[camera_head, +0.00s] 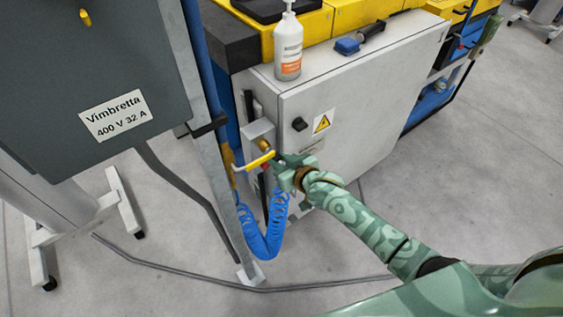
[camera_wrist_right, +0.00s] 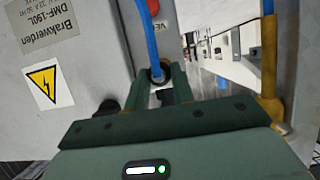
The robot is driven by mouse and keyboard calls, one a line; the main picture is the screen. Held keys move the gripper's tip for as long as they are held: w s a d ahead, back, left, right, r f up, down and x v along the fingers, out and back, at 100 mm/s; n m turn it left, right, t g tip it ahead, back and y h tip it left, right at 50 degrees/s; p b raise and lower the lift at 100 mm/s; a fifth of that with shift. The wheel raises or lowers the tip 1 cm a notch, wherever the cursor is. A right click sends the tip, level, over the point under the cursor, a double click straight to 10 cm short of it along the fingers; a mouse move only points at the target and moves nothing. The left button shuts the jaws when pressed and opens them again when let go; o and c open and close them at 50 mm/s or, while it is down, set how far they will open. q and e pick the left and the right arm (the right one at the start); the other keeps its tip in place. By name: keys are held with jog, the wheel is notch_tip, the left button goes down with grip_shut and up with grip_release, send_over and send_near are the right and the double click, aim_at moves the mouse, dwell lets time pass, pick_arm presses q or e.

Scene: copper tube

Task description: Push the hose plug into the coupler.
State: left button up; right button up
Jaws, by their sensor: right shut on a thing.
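My right gripper (camera_head: 281,166) is at the front left corner of the grey cabinet, just below a brass fitting (camera_head: 264,145) on a small grey block, which looks like the coupler. In the right wrist view its fingers (camera_wrist_right: 160,86) are shut around a dark ring-shaped end (camera_wrist_right: 157,74) with blue hose (camera_wrist_right: 150,35) at it; this appears to be the hose plug. The plug is mostly hidden by the fingers, and I cannot tell whether it touches the coupler. The coiled blue hose (camera_head: 262,240) hangs below the gripper. My left gripper is not in view.
A dark electrical box (camera_head: 75,75) stands left. A cable (camera_head: 180,278) lies on the floor.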

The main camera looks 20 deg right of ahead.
jog(key=o, duration=1.1)
jog(key=shift+w, duration=0.1)
jog(key=p+v, duration=0.4)
jog(key=v, duration=1.2)
jog(key=shift+d+r, duration=0.1)
